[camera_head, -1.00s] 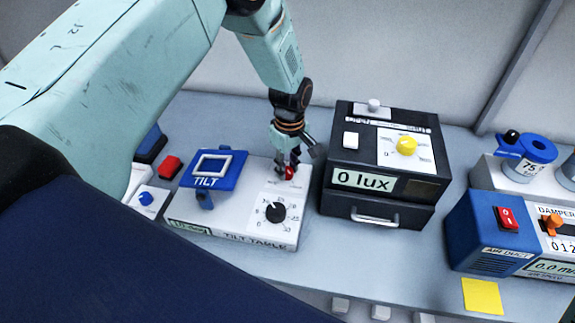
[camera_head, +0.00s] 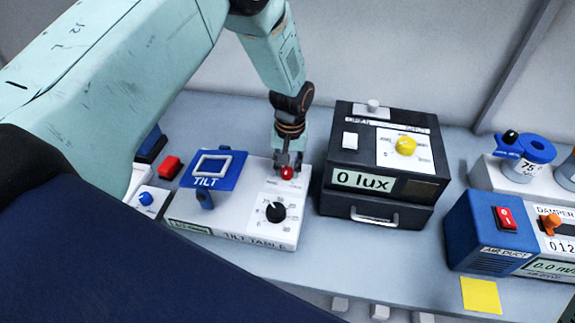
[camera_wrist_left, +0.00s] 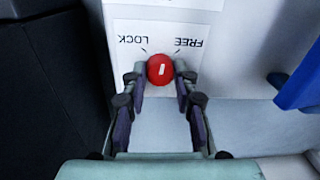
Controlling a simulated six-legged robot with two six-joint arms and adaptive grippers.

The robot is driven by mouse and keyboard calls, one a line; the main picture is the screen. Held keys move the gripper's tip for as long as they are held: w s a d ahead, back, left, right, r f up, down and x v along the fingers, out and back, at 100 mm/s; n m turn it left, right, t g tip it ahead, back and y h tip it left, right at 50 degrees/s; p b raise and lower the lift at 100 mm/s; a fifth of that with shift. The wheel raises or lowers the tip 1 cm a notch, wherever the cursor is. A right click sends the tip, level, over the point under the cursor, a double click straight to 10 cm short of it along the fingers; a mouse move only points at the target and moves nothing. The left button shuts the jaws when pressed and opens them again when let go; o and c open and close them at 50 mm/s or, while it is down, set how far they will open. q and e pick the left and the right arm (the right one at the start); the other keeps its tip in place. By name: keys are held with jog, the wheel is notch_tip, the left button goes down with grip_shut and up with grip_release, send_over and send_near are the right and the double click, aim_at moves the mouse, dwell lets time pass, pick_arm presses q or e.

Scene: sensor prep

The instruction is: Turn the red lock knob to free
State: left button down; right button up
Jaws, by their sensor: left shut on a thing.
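The red lock knob (camera_head: 287,173) is on the white tilt table unit (camera_head: 222,231), behind its black dial. It also shows in the left wrist view (camera_wrist_left: 160,69), with a short white mark pointing roughly between the LOCK and FREE labels, which appear upside down there. My left gripper (camera_head: 288,165) reaches down from above. Its fingertips (camera_wrist_left: 161,76) are shut on the knob from both sides. My right gripper is in neither view.
The blue TILT platform (camera_head: 229,172) and black dial (camera_head: 275,212) share the unit. The black lux box (camera_head: 337,205) stands close to the right. A red button (camera_head: 170,167) is at left. The blue air duct unit (camera_head: 480,235) is far right.

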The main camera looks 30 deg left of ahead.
aim_at(289, 172)
pick_arm(q)
jog(key=m, duration=0.4)
jog(key=shift+w+m, duration=0.1)
jog(key=shift+m, duration=1.7)
jog(key=c, duration=1)
grip_release()
jog(key=r, duration=1.2)
jog(key=shift+d, duration=0.25)
jog(key=shift+s, duration=0.2)
